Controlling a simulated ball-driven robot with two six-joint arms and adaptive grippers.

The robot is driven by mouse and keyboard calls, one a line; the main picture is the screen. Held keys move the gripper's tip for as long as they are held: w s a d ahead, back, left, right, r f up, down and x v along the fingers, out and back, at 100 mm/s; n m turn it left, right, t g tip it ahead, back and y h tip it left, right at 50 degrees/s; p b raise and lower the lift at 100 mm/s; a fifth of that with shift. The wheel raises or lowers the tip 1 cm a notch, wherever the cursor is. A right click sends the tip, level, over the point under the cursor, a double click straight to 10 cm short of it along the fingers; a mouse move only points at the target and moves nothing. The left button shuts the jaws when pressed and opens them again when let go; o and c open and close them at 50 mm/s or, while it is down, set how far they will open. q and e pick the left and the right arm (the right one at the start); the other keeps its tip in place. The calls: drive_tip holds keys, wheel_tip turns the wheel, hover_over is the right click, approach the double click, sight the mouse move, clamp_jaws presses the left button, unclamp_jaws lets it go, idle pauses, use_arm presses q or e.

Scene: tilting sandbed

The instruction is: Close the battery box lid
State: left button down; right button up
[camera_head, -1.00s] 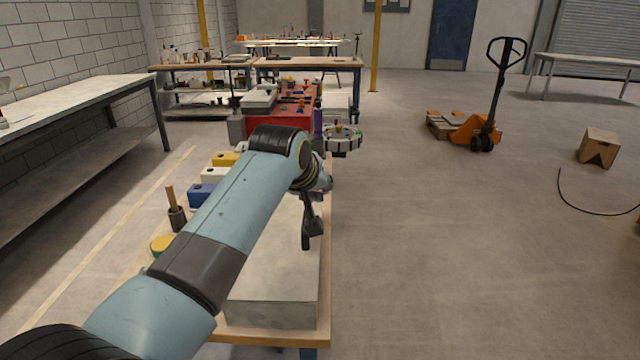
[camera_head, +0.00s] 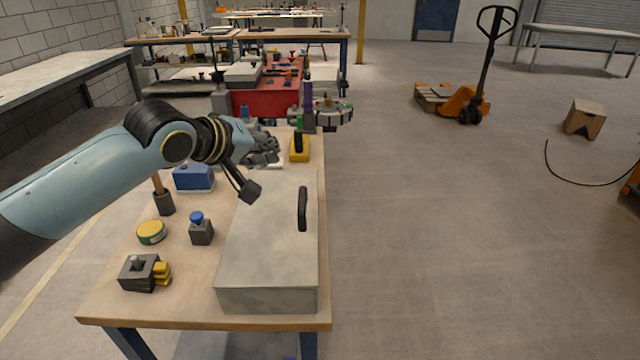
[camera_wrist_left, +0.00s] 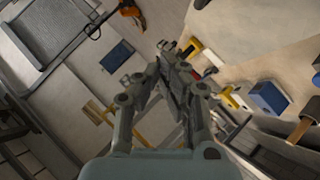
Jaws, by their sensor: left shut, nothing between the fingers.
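The battery box (camera_head: 265,297) is a long pale grey box on the wooden bench. Its top (camera_head: 268,240) looks flat and level, with a black handle (camera_head: 302,208) near its right side. No raised lid shows; I cannot make out a seam between lid and box. My left gripper (camera_head: 268,152) is beyond the far left end of the box, apart from the handle, pointing away. In the left wrist view the left gripper (camera_wrist_left: 172,70) has its fingers together and empty. My right gripper is in neither view.
On the bench's left are a blue box (camera_head: 194,178), a yellow-green tin (camera_head: 151,232), a blue-knobbed block (camera_head: 201,230) and a dark clamp-like block (camera_head: 140,273). A yellow piece with a black top (camera_head: 299,149) stands behind the box.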

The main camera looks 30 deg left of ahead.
use_arm(q)
wheel_tip(320, 180, down, 3)
drive_tip(key=s+a+m+g, duration=0.1)
drive_tip(key=s+a, duration=0.1)
drive_tip(key=s, duration=0.1)
hover_over(300, 194)
drive_tip(key=s+a, duration=0.3)
drive_tip(key=s, duration=0.1)
wheel_tip(300, 194, down, 6)
drive_tip(key=shift+w+d+f, duration=0.3)
drive_tip(key=shift+d+f, duration=0.25)
drive_tip(key=shift+f, duration=0.1)
drive_tip(key=shift+w+d+f, duration=0.3)
drive_tip(key=shift+d+f, duration=0.25)
drive_tip(key=shift+f, duration=0.05)
drive_tip(key=shift+w+d+f, duration=0.1)
drive_tip(key=shift+d+f, duration=0.05)
drive_tip(key=shift+f, duration=0.2)
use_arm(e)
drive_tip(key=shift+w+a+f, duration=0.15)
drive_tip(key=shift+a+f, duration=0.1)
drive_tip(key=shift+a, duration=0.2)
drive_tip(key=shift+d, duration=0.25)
use_arm(q)
drive_tip(key=shift+w+d+f+b, duration=0.1)
drive_tip(key=shift+d+f+b, duration=0.25)
drive_tip(key=shift+f, duration=0.5)
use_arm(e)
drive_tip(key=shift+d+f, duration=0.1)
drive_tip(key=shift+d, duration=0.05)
